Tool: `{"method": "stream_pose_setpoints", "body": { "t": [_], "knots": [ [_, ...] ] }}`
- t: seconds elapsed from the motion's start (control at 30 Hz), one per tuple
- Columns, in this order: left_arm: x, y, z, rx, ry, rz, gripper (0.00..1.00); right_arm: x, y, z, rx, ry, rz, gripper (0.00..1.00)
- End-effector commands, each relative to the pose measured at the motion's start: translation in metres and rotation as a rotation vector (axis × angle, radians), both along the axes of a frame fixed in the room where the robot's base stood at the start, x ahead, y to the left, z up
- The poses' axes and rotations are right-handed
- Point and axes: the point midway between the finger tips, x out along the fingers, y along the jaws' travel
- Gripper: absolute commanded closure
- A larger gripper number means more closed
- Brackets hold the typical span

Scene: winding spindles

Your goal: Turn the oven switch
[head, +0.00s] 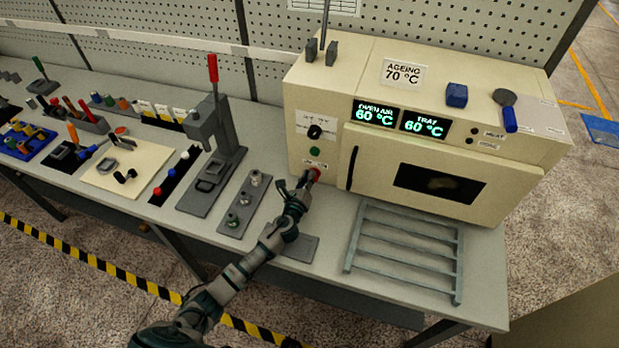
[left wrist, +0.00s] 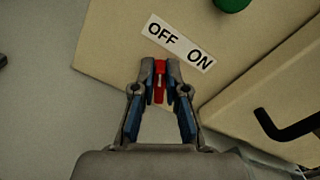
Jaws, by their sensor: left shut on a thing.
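The cream oven (head: 330,105) stands at the right of the bench, with displays reading 60 °C. Its red switch (head: 315,173) is low on the left of the front, below a green button (head: 315,151). My left gripper (head: 306,181) is at the switch. In the left wrist view, my left gripper (left wrist: 160,85) is shut on the red switch (left wrist: 159,68), just below the OFF / ON label (left wrist: 180,43). The red lever lies near upright in this picture, between the fingers, partly hidden by them. My right gripper is not in view.
A grey wire rack (head: 405,250) lies on the bench before the oven door (head: 430,165). A grey plate with knobs (head: 245,205) and a lever press (head: 212,150) stand left of my arm. The dark door handle (left wrist: 285,130) is right of the gripper.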

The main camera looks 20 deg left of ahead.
Motion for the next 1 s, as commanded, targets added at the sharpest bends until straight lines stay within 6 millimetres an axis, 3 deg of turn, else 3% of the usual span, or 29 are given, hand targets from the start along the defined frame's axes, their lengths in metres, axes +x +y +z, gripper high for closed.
{"method": "stream_pose_setpoints", "body": {
  "t": [0.67, 0.7, 0.8, 1.0],
  "knots": [
    [0.0001, 0.0026, -0.0016, -0.076, 0.005, 0.003, 1.00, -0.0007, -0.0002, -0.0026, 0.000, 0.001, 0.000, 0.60],
    [0.0002, 0.0026, -0.0016, -0.076, 0.005, 0.003, 0.83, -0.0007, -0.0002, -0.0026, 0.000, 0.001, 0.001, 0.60],
    [0.0002, 0.0025, -0.0015, -0.075, 0.004, 0.003, 0.62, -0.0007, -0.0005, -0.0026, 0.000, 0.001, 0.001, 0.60],
    [-0.0001, 0.0020, -0.0011, -0.074, 0.004, 0.002, 0.62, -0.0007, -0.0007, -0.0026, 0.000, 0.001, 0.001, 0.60]
  ]
}}
